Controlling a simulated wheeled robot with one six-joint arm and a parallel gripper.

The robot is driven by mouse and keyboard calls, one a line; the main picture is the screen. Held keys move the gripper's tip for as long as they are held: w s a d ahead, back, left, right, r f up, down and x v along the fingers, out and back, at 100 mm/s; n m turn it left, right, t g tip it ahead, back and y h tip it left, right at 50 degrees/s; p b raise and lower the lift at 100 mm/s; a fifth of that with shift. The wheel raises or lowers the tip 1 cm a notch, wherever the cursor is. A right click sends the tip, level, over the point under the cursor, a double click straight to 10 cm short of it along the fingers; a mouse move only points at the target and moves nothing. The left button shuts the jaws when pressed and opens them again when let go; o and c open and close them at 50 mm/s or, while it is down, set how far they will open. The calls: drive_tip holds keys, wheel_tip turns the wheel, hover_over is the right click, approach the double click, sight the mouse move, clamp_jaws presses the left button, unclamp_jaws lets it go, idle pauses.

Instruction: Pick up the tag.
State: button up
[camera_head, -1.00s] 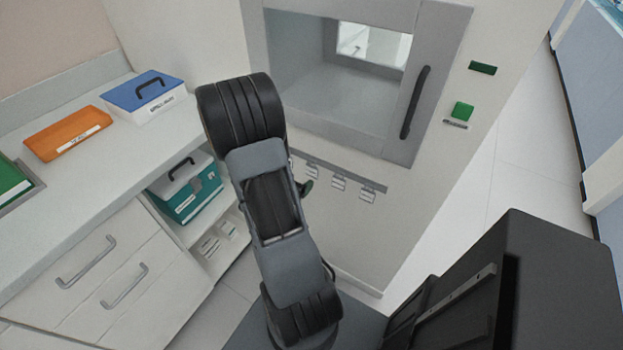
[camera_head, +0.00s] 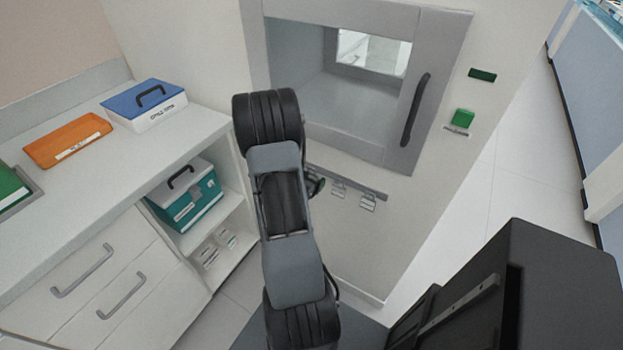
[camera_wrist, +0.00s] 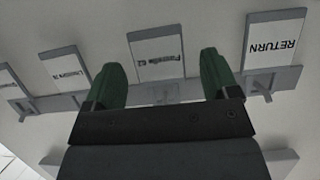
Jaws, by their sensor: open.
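Several white tags hang in a row from a grey rail. In the wrist view, a tag with small blurred print (camera_wrist: 157,48) lies between and beyond the fingers of my gripper (camera_wrist: 160,80). The green-tipped fingers are apart, with nothing held. A tag reading RETURN upside down (camera_wrist: 272,42) is to the right, and another small-print tag (camera_wrist: 65,66) is to the left. A further tag is cut by the left edge. In the head view, two tags (camera_head: 338,188) (camera_head: 367,202) show right of my arm, which hides part of the row.
The grey rail (camera_head: 358,185) runs along the cabinet front below a windowed hatch with a black handle (camera_head: 415,110). A green block (camera_head: 463,117) sits on the cabinet at right. The counter at left holds a blue-lidded box (camera_head: 146,103) and an orange tray (camera_head: 68,140). A teal case (camera_head: 185,195) is shelved below.

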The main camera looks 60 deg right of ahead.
drive_tip(key=shift+c, duration=0.4)
drive_tip(key=c, duration=0.9)
drive_tip(key=shift+r, duration=0.1)
drive_tip(key=shift+r, duration=0.2)
drive_tip(key=shift+w+a+p, duration=0.1)
drive_tip(key=shift+a+p, duration=2.7)
drive_tip(key=shift+a, duration=6.25)
